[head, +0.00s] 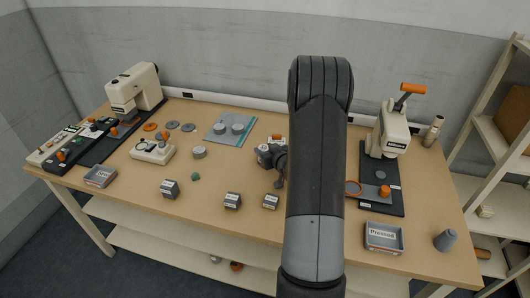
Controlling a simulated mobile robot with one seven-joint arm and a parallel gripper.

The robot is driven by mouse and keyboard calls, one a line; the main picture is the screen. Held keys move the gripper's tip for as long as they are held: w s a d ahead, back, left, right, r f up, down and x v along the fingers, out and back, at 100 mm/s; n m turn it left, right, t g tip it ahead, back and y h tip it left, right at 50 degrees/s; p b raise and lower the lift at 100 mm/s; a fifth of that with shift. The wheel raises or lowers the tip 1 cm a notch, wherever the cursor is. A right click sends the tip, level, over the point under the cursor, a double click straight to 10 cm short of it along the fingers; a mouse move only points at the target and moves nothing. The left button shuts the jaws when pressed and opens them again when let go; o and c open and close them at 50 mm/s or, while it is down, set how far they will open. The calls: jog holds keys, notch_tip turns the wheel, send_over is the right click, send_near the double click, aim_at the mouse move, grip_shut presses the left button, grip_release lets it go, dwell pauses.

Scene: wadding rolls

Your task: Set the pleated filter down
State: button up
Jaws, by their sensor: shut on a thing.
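Several pale grey round pieces are on the bench: two on a grey-teal mat (215,136) behind and left of my gripper, and one (199,153) in front of the mat.
A cream press (136,88) stands at back left, and another machine (388,130) on a dark base at right. Small labelled blocks (232,201) line the front. A tray (384,237) and grey cone (446,240) are front right.

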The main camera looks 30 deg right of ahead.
aim_at(266, 150)
jog(key=shift+r, duration=0.65)
notch_tip(266, 150, up, 2)
jog(key=shift+r, duration=0.25)
jog(key=s+d+r, duration=0.7)
jog(key=s+d, duration=0.1)
jog(key=s, duration=0.1)
jog(key=w+d+f+m+h, duration=0.1)
jog(key=w+d+m+h, duration=0.1)
jog(key=w+d, duration=0.35)
jog(key=w+d+m+g+h, duration=0.1)
jog(key=w+d+h, duration=0.1)
jog(key=d, duration=0.7)
jog(key=w+d+f+m+h, duration=0.1)
jog(key=w+d+m, duration=0.15)
jog(key=d, duration=0.55)
jog(key=shift+n+h, duration=0.4)
jog(key=shift+n, duration=0.05)
jog(key=f, duration=0.8)
jog(key=shift+w+a+f, duration=0.15)
jog(key=shift+w+f, duration=0.2)
jog(key=shift+w, duration=0.05)
jog(key=shift+f, duration=0.15)
jog(key=o, duration=1)
jog(key=shift+o, duration=0.2)
